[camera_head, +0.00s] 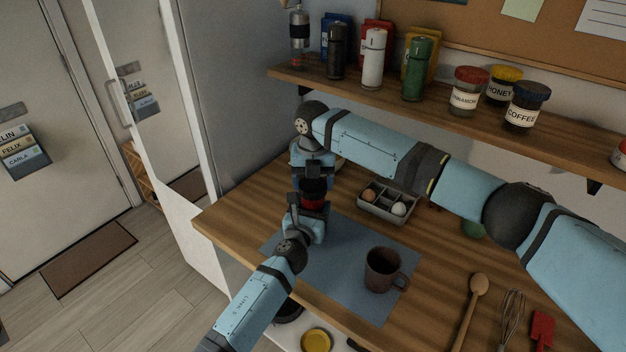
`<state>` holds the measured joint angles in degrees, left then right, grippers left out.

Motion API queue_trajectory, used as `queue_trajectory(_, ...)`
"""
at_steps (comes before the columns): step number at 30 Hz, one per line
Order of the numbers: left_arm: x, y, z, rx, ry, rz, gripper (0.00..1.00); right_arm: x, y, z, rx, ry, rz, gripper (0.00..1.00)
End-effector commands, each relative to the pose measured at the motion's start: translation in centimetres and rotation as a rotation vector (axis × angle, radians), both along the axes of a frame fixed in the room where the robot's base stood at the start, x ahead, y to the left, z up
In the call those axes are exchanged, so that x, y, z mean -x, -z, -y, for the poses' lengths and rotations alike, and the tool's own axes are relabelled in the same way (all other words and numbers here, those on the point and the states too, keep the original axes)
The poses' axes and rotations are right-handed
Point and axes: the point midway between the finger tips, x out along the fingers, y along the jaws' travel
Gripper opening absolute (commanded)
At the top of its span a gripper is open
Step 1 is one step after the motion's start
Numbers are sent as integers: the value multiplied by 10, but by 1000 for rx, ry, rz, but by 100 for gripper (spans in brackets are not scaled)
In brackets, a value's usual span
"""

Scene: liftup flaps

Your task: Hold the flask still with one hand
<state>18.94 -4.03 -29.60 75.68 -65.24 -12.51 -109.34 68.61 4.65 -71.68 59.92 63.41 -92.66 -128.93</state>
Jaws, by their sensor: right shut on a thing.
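The flask (313,188) stands on the blue mat (345,262) near the left end of the wooden counter. Only a dark and red part of it shows between my two grippers. My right gripper (313,178) points down from above and is shut on the flask's upper part. My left gripper (312,208) is at the flask's lower part, coming from the front. Its fingers are too small and covered to tell whether they are open or shut. Most of the flask is hidden by the grippers.
A dark mug (381,270) stands on the mat to the right. Behind is a grey tray (388,209) with eggs. A wooden spoon (466,312), a whisk (510,318) and a red spatula (542,326) lie at right. A shelf (450,109) with jars hangs above.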

Motion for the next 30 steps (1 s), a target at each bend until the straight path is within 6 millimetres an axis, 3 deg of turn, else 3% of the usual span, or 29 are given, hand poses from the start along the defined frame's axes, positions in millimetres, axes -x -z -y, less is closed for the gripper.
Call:
queue_trajectory(23,0,0,0,-1,-1,0,16,0,12,0,0,0,-1,48)
queue_trajectory(24,0,0,0,-1,-1,0,0,0,11,0,0,1,-1,48)
queue_trajectory(30,0,0,0,-1,-1,0,0,1,12,1,-3,187,-1,48)
